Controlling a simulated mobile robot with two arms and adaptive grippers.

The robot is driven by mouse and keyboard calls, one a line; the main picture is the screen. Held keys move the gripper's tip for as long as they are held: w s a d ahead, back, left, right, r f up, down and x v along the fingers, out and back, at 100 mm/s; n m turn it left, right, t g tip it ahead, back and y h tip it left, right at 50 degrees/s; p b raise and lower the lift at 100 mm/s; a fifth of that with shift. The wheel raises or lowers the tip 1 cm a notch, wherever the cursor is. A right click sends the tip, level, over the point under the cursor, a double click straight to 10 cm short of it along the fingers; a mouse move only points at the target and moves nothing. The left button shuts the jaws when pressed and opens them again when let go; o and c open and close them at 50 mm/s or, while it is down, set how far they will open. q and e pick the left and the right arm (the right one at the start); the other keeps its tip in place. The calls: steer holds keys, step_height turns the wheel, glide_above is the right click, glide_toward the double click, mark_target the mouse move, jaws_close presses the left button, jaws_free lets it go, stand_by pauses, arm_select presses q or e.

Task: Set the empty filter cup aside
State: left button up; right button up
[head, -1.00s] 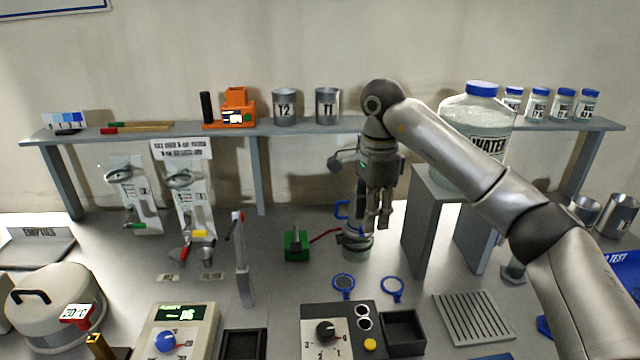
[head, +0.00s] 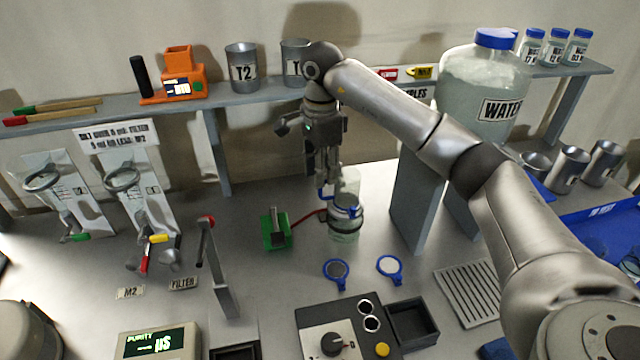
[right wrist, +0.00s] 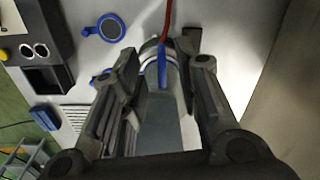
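The filter cup (head: 350,182) is a clear cup with a blue handle, on top of the glass filter flask (head: 345,226) at the middle of the bench. My right gripper (head: 325,182) points down at the cup and partly hides it. In the right wrist view the fingers (right wrist: 162,100) stand apart on either side of the clear body, with the blue strip between them. The fingers look open; contact with the cup does not show clearly. The inside of the cup is hard to see. My left gripper is not in view.
A red hose (head: 308,216) links the flask to a green pump (head: 275,232). Two blue-rimmed rings (head: 336,270) lie in front. A grey stand (head: 420,198) with the water jar (head: 482,85) is to the right. The shelf (head: 190,103) runs behind. Bare bench lies between pump and lever post (head: 220,270).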

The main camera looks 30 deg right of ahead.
mark_target(339, 189)
step_height(339, 189, down, 5)
steer(key=shift+w+f+p, duration=0.1)
steer(key=shift+f+p, duration=0.1)
steer(key=shift+p, duration=0.3)
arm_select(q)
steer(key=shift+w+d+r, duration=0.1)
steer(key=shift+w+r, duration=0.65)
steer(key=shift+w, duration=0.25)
arm_select(e)
steer(key=c, duration=0.6)
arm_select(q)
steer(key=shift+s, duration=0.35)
arm_select(e)
jaws_close()
